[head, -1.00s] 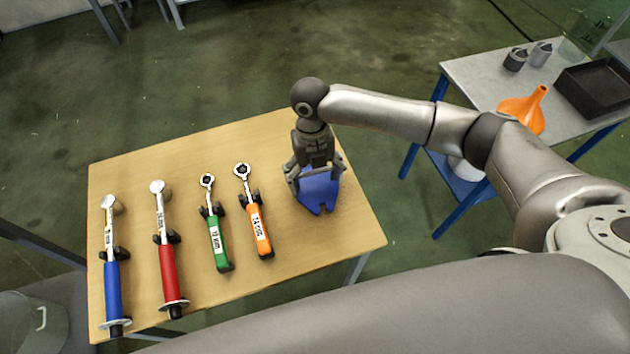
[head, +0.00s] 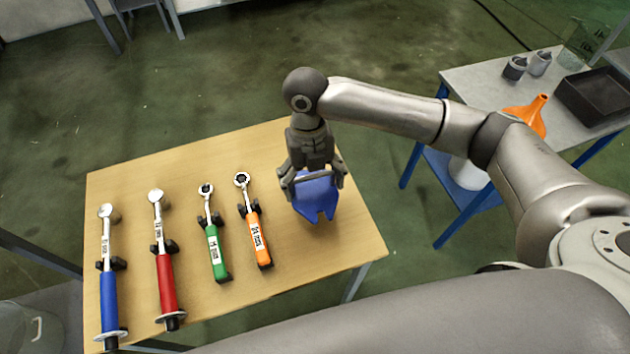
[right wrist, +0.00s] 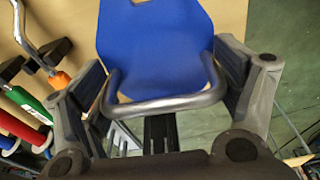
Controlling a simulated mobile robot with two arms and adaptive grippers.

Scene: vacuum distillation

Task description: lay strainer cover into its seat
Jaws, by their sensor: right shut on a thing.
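A blue plate with a notched edge and a grey bar handle, which I take to be the strainer cover (head: 316,197), is at the right part of the wooden table. My right gripper (head: 313,178) is shut on its handle from above. The plate looks tilted and raised off the tabletop. In the right wrist view the blue cover (right wrist: 155,45) fills the upper middle, with its curved grey handle between my right gripper's fingers (right wrist: 165,105). I cannot make out the seat in these frames. My left gripper is not in view.
The wooden table (head: 190,290) holds blue (head: 109,290), red (head: 166,280), green (head: 217,252) and orange (head: 259,240) handled wrenches on black holders. A side table (head: 470,70) at right carries an orange funnel (head: 530,115), a black tray (head: 595,95) and two small grey parts.

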